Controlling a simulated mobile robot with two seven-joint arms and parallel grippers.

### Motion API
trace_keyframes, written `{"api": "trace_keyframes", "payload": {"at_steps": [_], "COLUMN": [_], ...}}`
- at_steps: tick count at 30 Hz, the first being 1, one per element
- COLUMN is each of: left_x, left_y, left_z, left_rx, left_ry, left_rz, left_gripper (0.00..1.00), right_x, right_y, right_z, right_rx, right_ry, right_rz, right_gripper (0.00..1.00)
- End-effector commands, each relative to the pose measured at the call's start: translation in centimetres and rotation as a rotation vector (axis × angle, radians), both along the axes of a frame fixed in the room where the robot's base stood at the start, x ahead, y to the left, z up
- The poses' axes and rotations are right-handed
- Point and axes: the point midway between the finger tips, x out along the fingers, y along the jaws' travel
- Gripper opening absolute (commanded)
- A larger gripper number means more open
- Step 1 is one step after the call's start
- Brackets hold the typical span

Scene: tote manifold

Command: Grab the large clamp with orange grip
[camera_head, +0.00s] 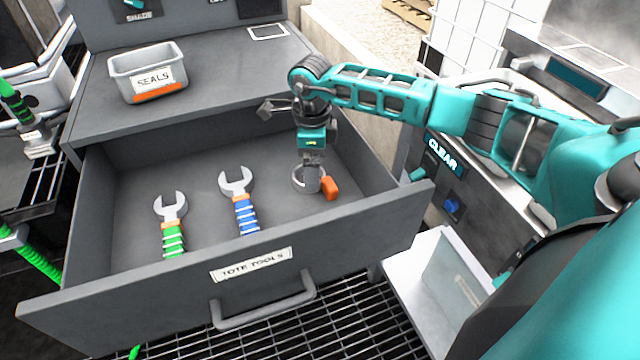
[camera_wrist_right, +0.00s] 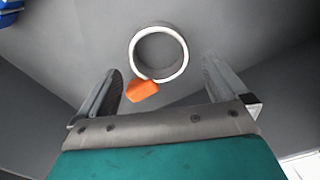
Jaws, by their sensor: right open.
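The large clamp (camera_head: 301,181) is a pale metal ring with an orange grip (camera_head: 329,188). It lies in the right part of the open drawer. In the right wrist view the ring (camera_wrist_right: 159,53) is ahead of the fingertips, and the orange grip (camera_wrist_right: 142,90) lies between the fingers, nearer the left one. My right gripper (camera_head: 313,182) points down over the clamp and partly hides it in the head view. Its two fingers (camera_wrist_right: 162,85) are apart, one on each side, with nothing held. My left gripper is not in view.
The drawer (camera_head: 150,279) also holds a green-handled wrench (camera_head: 171,222) and a blue-handled wrench (camera_head: 241,203) to the left. Its walls surround the clamp, with the right wall (camera_head: 371,172) close by. A grey SEALS bin (camera_head: 123,67) stands on the top behind.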

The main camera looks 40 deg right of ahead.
Motion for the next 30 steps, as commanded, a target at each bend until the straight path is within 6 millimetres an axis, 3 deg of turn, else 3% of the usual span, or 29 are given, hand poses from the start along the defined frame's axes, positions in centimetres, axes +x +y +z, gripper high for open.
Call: {"api": "trace_keyframes", "payload": {"at_steps": [4, 12, 30], "left_x": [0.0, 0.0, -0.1], "left_y": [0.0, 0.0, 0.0], "left_z": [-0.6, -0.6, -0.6], "left_rx": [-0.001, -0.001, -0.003], "left_ry": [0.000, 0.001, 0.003], "left_rz": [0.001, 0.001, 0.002], "left_gripper": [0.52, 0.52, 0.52], "right_x": [0.0, 0.0, 0.0], "right_y": [0.1, 0.1, 0.1], "right_z": [-2.4, -2.6, -2.6], "right_rx": [0.001, 0.000, 0.001], "right_ry": [0.002, -0.001, -0.001], "right_rz": [-0.001, -0.001, -0.001], "right_gripper": [1.00, 0.99, 0.42]}}
